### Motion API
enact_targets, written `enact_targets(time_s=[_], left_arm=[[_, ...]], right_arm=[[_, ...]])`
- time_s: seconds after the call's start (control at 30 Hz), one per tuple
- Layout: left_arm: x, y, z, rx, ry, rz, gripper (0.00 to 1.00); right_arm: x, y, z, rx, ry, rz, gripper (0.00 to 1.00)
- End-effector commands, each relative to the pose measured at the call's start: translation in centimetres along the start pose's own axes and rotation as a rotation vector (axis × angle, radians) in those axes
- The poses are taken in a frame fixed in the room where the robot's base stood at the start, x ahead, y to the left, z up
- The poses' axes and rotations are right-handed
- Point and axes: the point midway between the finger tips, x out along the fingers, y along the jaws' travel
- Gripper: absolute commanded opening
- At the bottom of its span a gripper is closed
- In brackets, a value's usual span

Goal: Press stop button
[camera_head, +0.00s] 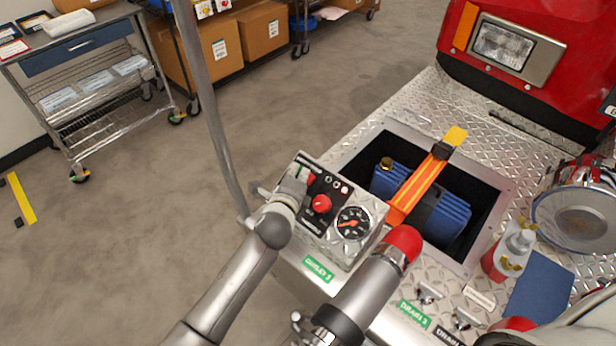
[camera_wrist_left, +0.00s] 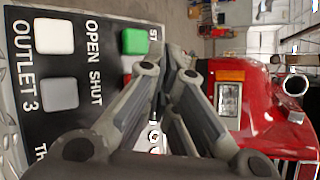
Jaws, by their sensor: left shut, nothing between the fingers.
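A control panel (camera_head: 335,245) on the bumper has a round red knob (camera_head: 321,204), a dial gauge (camera_head: 352,222) and small buttons near its upper edge. In the left wrist view, the panel face (camera_wrist_left: 95,70) shows a green button (camera_wrist_left: 133,41) beside a partly hidden label beginning "ST". A red button (camera_wrist_left: 127,78) beside the green one is mostly hidden behind my finger. My left gripper (camera_head: 299,174) is shut and empty at the panel's upper left corner. Its fingertips (camera_wrist_left: 176,55) lie over the panel's edge in the wrist view; contact cannot be told. My right gripper does not show.
The wrist view also shows a white button (camera_wrist_left: 28,36) and a grey button (camera_wrist_left: 60,93). A red-capped pipe (camera_head: 403,243) stands close by the panel.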

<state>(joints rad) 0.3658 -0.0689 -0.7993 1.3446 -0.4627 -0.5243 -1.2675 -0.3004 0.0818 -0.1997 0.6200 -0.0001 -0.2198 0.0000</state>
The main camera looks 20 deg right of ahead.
Motion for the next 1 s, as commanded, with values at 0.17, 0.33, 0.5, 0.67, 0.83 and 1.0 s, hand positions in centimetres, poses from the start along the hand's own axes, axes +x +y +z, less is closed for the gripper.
enact_targets(time_s=[0.17,0.33,0.5,0.67,0.83,1.0], left_arm=[[0.0,0.02,0.01,0.0,0.0,0.0,0.0],[0.0,0.02,0.0,0.0,0.0,0.0,0.0],[0.15,0.17,-0.12,0.001,0.0,0.0,0.0],[0.55,0.46,-0.42,0.0,0.0,0.0,0.0],[0.59,0.39,-0.43,0.0,0.0,0.0,0.0],[0.58,0.4,-0.43,0.0,0.0,0.0,0.0]], right_arm=[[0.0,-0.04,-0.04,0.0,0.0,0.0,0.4],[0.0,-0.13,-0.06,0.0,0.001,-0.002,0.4],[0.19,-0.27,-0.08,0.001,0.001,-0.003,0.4],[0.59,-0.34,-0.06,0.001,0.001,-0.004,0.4],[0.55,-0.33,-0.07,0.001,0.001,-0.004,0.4],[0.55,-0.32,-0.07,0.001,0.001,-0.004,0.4]])
